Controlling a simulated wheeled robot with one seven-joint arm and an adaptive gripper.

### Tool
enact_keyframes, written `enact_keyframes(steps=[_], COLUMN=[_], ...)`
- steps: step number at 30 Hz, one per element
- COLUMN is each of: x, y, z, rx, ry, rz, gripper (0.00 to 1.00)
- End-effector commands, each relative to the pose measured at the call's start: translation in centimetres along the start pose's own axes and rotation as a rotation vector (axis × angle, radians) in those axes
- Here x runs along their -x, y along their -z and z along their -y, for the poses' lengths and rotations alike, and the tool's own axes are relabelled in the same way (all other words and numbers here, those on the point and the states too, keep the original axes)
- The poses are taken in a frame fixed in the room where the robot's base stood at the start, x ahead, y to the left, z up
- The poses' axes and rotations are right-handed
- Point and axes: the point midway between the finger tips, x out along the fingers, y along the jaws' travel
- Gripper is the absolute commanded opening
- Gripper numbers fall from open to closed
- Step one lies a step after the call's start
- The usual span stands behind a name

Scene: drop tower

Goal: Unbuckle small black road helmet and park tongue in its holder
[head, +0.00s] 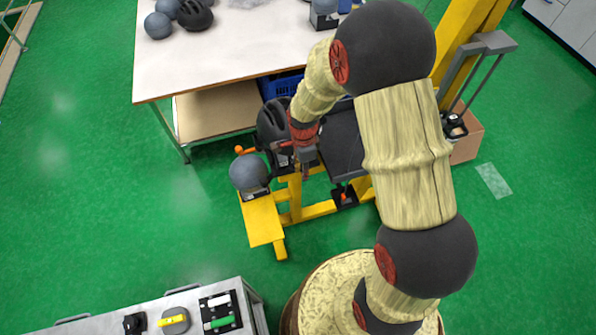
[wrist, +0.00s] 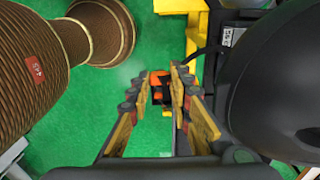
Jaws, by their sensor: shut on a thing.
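The small black road helmet (head: 272,124) sits on the yellow stand, partly hidden behind my wrist in the head view. In the wrist view, a large dark rounded surface (wrist: 275,85), seemingly the helmet, fills the right side. My gripper (head: 306,172) points down beside the helmet's right side. In the wrist view its fingers (wrist: 160,88) are close around a small orange-and-black piece (wrist: 160,77), apparently part of the buckle. I cannot tell whether it is the tongue alone. A thin black strap (wrist: 200,52) runs near the fingertips. I cannot make out the tongue holder for certain.
A grey ball (head: 249,172) stands on the yellow frame (head: 262,222), left of my gripper. An orange-tipped black fixture (head: 344,196) is low at the right. A white table (head: 230,60) stands behind; a grey bench (head: 130,312) is at front left. Green floor is clear at left.

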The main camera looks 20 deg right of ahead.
Motion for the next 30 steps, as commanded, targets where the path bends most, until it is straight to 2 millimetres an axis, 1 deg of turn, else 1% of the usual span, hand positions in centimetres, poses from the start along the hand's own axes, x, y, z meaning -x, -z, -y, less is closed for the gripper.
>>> enact_keyframes(steps=[21, 24, 30], x=[-0.2, -0.2, -0.2], y=[5.2, 5.7, 6.2], z=[0.3, 0.3, 0.4], rx=[-0.001, -0.002, 0.0], ry=[-0.001, -0.001, 0.0], rz=[0.0, 0.0, 0.0], gripper=[0.06, 0.06, 0.06])
